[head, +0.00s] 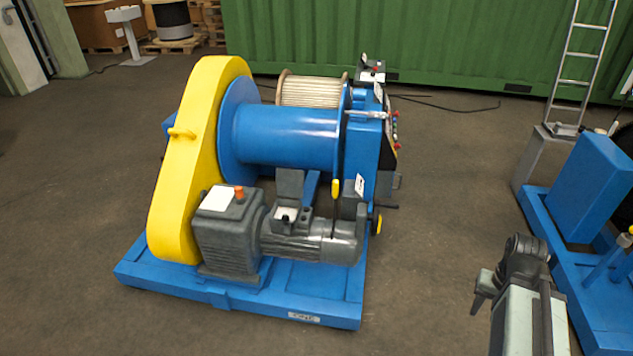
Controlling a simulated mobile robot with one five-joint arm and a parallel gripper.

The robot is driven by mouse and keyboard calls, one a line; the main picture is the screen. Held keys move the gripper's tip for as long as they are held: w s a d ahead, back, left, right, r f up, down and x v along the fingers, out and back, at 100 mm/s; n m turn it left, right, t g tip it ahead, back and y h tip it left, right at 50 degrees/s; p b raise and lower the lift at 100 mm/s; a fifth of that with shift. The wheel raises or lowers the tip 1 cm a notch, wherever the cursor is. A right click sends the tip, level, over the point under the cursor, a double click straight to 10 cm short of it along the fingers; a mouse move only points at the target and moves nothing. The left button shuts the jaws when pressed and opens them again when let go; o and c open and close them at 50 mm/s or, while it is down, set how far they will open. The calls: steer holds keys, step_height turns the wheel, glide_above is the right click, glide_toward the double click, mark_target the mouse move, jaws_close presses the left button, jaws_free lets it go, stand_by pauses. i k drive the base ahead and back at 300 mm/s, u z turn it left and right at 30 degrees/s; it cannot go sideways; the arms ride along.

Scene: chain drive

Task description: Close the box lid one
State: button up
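A winch machine with a yellow chain guard (190,160) and a blue drum (285,137) stands in the middle of the head view. A small dark grey box (292,222) sits on top of its grey motor (325,243). A dark grey flat panel (290,184) stands up behind this box and looks like its raised lid; the hinge is too small to make out. My gripper (481,292) is at the lower right, beside my arm, over the floor and well to the right of the box. It touches nothing that I can see. Its fingers are too unclear to tell open from shut.
A grey gear housing (230,238) with an orange knob stands left of the motor. The blue base frame (318,308) juts out in front. Another blue machine (590,190) and a ladder (582,60) stand at the right. The floor (440,190) between the machines is clear.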

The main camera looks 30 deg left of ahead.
mark_target(289, 183)
steer(key=z, duration=0.05)
steer(key=i, duration=6.55)
steer(key=u, duration=4.55)
